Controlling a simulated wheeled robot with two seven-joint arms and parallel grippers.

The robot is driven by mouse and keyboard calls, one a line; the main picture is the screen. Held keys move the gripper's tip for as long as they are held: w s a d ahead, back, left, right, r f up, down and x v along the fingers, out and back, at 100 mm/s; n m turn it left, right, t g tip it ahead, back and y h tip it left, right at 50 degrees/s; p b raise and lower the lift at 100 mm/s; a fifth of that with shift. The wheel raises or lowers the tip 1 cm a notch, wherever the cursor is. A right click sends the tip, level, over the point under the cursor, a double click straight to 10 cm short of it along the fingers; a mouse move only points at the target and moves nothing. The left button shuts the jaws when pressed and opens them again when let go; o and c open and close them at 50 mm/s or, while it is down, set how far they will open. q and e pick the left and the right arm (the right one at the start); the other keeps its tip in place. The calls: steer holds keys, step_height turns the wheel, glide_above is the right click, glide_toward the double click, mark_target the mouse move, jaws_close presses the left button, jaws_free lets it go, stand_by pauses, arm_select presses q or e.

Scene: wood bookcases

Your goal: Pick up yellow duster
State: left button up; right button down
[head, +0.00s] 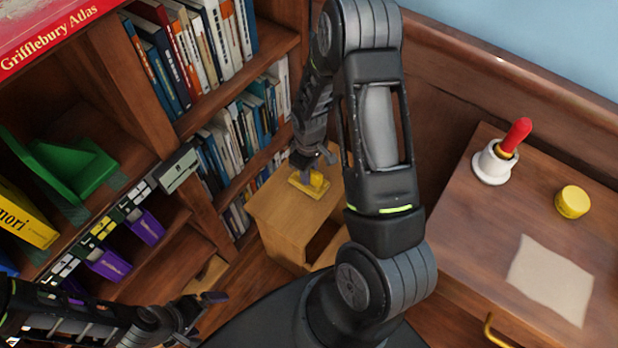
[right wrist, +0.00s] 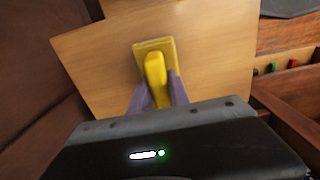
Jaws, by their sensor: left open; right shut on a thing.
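The yellow duster (head: 307,188) is on or just above the top of a small light-wood stool (head: 275,215); I cannot tell if it touches the wood. My right gripper (head: 314,170) reaches down from above and is shut on the duster. In the right wrist view the duster (right wrist: 153,62) has a flat yellow base and a raised yellow handle. The fingers of my right gripper (right wrist: 157,92) sit on both sides of that handle. My left gripper (head: 208,318) is open and empty at the lower left, in front of the shelves.
Bookcases with books (head: 235,140) stand on the left, with a green bookend (head: 75,165) and purple boxes (head: 145,228). On the right, a wooden cabinet (head: 480,235) bears a red-handled thing in a white holder (head: 495,165), a yellow round tin (head: 572,202) and paper (head: 550,280).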

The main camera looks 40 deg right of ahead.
steer(key=shift+r, duration=0.15)
step_height(320, 180, up, 10)
steer(key=shift+f+p, duration=0.1)
steer(key=shift+p, duration=0.55)
stand_by(0.8)
